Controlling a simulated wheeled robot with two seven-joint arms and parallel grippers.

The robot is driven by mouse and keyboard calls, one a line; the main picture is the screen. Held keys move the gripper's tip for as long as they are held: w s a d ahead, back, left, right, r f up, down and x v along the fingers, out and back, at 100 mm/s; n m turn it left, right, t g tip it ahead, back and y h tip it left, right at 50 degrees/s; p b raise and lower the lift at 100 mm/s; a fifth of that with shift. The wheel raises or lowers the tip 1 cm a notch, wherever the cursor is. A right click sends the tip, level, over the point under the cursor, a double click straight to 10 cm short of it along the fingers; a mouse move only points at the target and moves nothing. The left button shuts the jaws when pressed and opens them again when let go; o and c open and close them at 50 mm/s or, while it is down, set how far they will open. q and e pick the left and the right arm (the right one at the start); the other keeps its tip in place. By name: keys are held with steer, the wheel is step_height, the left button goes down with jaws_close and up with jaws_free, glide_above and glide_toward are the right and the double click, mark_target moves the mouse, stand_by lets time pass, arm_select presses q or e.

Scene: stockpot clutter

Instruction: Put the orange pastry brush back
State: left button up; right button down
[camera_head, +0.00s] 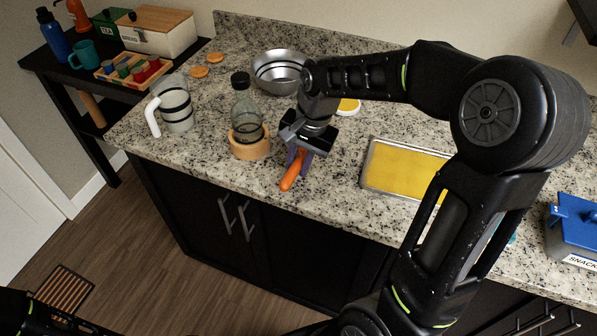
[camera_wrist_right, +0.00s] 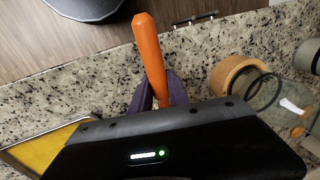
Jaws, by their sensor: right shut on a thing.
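The orange pastry brush (camera_head: 291,172) is in my right gripper (camera_head: 302,155), near the counter's front edge. Its orange handle (camera_wrist_right: 149,52) sticks out from between the purple fingers in the right wrist view, towards the counter edge. The right gripper (camera_wrist_right: 158,92) is shut on it. The far end of the brush is hidden behind the gripper body. I cannot tell whether the brush touches the counter. A dark arm part shows at the bottom left of the head view, but the left gripper's fingers do not show.
A glass bottle (camera_head: 246,108) in a wooden ring holder (camera_head: 250,149) stands just left of my right gripper. A yellow-filled tray (camera_head: 402,171) lies to the right. A metal bowl (camera_head: 279,70) is behind, and a glass pitcher (camera_head: 176,108) stands further left. A blue-lidded box (camera_head: 577,222) is far right.

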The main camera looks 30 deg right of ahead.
mark_target(298, 184)
steer(key=shift+f, duration=1.85)
steer(key=shift+f, duration=0.15)
steer(key=c, duration=1.3)
jaws_free()
steer(key=shift+o, duration=0.2)
step_height(298, 184, up, 12)
steer(key=s+d, duration=0.1)
steer(key=s, duration=0.1)
steer(key=shift+d+b, duration=0.25)
steer(key=shift+b, duration=0.05)
